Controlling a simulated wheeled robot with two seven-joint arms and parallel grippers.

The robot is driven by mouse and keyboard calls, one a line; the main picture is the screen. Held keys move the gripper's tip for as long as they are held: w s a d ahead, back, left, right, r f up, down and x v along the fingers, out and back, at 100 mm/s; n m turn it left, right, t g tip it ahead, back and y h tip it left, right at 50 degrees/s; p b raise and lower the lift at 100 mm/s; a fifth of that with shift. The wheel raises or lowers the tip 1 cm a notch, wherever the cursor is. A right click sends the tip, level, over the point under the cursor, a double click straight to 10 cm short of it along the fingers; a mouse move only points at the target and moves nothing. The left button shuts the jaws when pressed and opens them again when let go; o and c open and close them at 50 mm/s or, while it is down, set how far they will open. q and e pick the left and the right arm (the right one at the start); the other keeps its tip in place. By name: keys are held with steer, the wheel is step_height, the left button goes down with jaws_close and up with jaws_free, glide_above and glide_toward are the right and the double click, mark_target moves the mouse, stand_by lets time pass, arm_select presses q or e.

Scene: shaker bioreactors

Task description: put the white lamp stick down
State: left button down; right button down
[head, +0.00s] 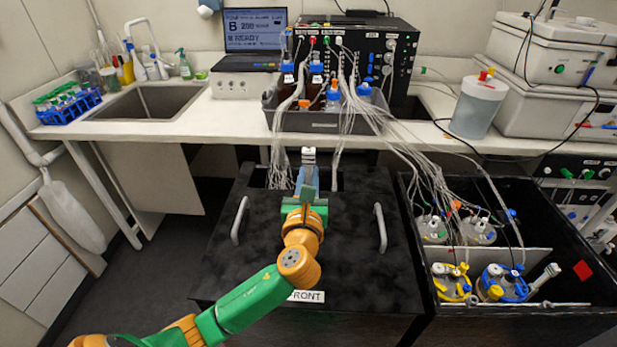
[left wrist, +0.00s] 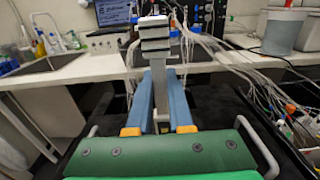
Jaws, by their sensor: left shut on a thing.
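My left gripper (head: 307,178) is over the back part of the black lid marked FRONT (head: 275,240). Its blue fingers (left wrist: 160,90) are shut on the white lamp stick (head: 308,155). The stick's pale, dark-banded head (left wrist: 155,35) stands up beyond the fingertips in the left wrist view, with its shaft between the fingers. The stick looks upright there. I cannot tell whether its lower end touches anything. My right gripper is in neither view.
Two handles, left (head: 239,220) and right (head: 380,227), rise from the lid. Cables and a grey bottle tray (head: 325,122) are just behind. The open black box (head: 590,225) at right holds several vessels and another white stick (head: 546,274). A sink (head: 145,101) is back left.

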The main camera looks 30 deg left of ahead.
arm_select(q)
steer(key=c, duration=0.8)
jaws_free()
steer(key=b+v, duration=0.1)
steer(key=v, duration=1.1)
steer(key=shift+r, duration=0.1)
